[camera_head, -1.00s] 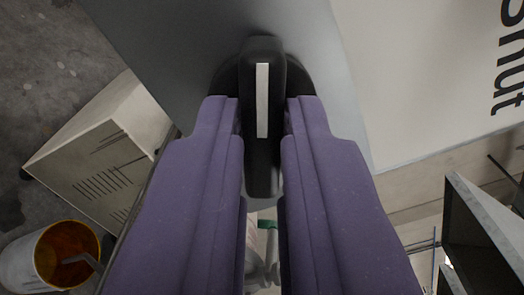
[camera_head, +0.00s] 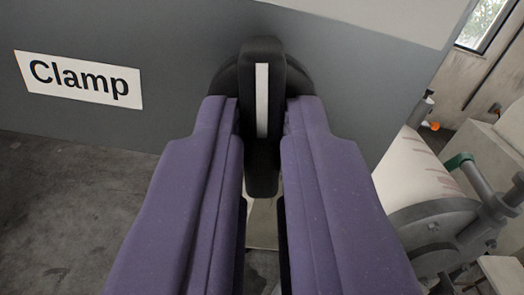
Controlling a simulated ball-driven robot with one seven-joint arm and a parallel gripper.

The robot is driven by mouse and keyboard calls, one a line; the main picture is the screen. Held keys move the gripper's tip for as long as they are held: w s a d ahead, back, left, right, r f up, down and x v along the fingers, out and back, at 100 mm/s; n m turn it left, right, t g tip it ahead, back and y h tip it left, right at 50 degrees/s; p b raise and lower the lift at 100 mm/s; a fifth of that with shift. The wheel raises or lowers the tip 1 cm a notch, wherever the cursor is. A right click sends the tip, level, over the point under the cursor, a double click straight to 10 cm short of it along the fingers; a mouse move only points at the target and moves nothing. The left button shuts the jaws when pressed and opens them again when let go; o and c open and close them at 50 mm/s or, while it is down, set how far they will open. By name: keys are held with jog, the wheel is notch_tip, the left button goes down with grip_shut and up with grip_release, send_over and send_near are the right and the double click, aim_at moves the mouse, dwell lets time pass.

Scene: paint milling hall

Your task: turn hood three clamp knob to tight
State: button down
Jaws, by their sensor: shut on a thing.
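The clamp knob (camera_head: 263,60) is black with a round base and a long raised grip bar that carries a white stripe. It is mounted on a grey panel (camera_head: 185,50). My gripper (camera_head: 262,125) has purple fingers, one on each side of the grip bar, and is shut on it. In this view the bar and its stripe point straight up between the fingers. A white label reading "Clamp" (camera_head: 80,80) is on the panel to the left of the knob. No tight marking shows.
A grey drum-shaped machine (camera_head: 435,225) with a green-collared fitting (camera_head: 459,161) stands at the right. A window (camera_head: 487,22) is at the upper right. Bare concrete floor (camera_head: 70,205) lies below the panel at the left.

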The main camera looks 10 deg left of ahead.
jog(key=shift+m+p, duration=0.4)
jog(key=shift+m, duration=0.7)
jog(key=shift+f, duration=0.1)
jog(key=c, duration=1.1)
grip_release()
jog(key=shift+c, duration=0.2)
jog(key=shift+s, duration=0.1)
jog(key=b+v, duration=0.1)
jog(key=v, duration=0.6)
jog(key=shift+s, duration=0.3)
jog(key=shift+d+b, duration=0.15)
jog(key=shift+b, duration=0.2)
